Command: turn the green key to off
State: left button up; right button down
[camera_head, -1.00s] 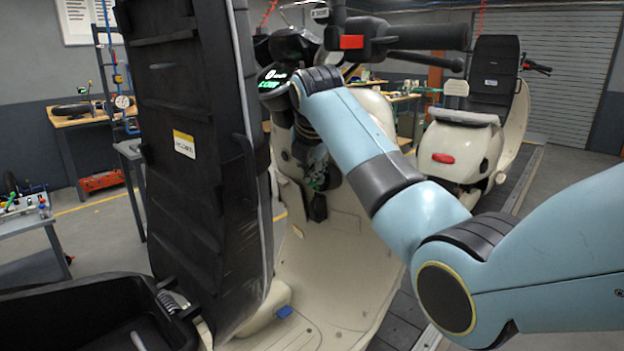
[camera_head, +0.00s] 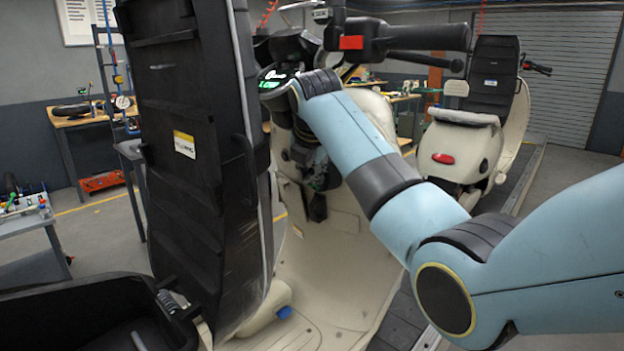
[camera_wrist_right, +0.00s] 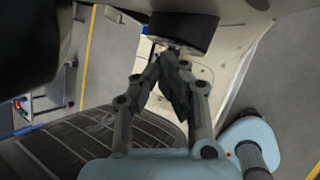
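The cream scooter's front panel (camera_head: 345,235) stands in the middle of the head view. A small green patch, the green key (camera_head: 318,182), shows low at the tips of my right gripper (camera_head: 316,176), mostly hidden by the fingers. In the right wrist view, the dark fingers of my right gripper (camera_wrist_right: 172,78) come together in front of the scooter, just below a black box-like part (camera_wrist_right: 184,32). The key cannot be made out there, and its turn angle cannot be read. My left gripper is out of view.
A raised black seat (camera_head: 190,150) stands close on the left above an open black bin (camera_head: 90,315). The handlebar (camera_head: 400,40) reaches across above my right arm. Another cream scooter (camera_head: 460,160) stands behind on the slat conveyor (camera_head: 405,315).

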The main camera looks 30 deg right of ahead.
jog(key=shift+s+a+f, duration=0.1)
jog(key=shift+s+f, duration=0.05)
jog(key=shift+f, duration=0.05)
jog(key=v, duration=0.9)
jog(key=shift+w+d+r, duration=0.25)
jog(key=shift+w+r, duration=0.05)
jog(key=shift+w, duration=0.05)
dwell(0.5)
